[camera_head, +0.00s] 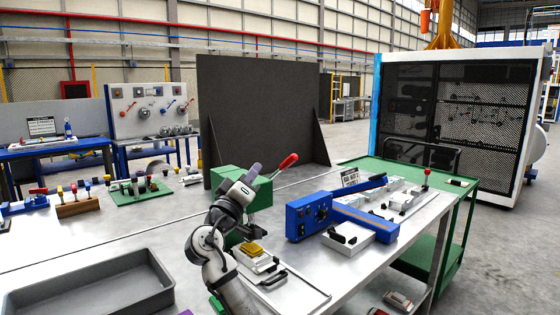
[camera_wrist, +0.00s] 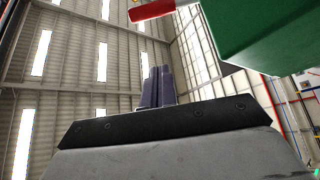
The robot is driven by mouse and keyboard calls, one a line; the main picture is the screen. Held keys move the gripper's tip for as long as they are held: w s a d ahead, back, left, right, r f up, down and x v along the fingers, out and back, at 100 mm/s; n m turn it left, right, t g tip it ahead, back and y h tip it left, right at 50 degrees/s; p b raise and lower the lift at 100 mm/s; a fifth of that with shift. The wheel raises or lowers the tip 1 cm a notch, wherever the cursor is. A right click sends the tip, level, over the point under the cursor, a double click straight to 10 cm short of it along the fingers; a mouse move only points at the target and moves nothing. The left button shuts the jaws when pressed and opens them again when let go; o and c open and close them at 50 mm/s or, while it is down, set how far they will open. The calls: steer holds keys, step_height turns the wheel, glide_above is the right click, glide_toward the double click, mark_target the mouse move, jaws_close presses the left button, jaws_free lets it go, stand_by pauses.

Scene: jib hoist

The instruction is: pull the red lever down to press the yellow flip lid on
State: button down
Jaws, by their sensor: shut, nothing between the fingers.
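The red lever (camera_head: 288,161) sticks up and to the right from the green press (camera_head: 229,178) on the metal table. In the wrist view the red lever (camera_wrist: 152,9) shows at the top edge, beside the green press body (camera_wrist: 265,35). My gripper (camera_head: 255,169) points upward in front of the press, to the left of the red grip; its fingers (camera_wrist: 157,86) are together and empty. I see no contact with the lever. The yellow flip lid (camera_head: 251,249) sits low in front of the press, right of my arm. My arm hides part of the press.
A blue control box (camera_head: 308,217) and a white tray of parts (camera_head: 395,200) stand right of the press. A grey bin (camera_head: 90,284) lies at front left. A dark upright panel (camera_head: 262,110) stands behind. The table between bin and panel is mostly clear.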

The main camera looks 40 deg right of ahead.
steer(key=shift+r, duration=0.1)
step_height(320, 180, up, 5)
steer(key=p, duration=0.5)
glide_above(276, 173)
steer(key=s+a, duration=0.1)
steer(key=a, duration=0.2)
steer(key=s+f, duration=0.1)
steer(key=f, duration=0.1)
steer(key=s+d+f, duration=0.1)
steer(key=s+f, duration=0.1)
steer(key=shift+d+p, duration=0.1)
steer(key=shift+p, duration=0.25)
steer(key=shift+w, duration=0.1)
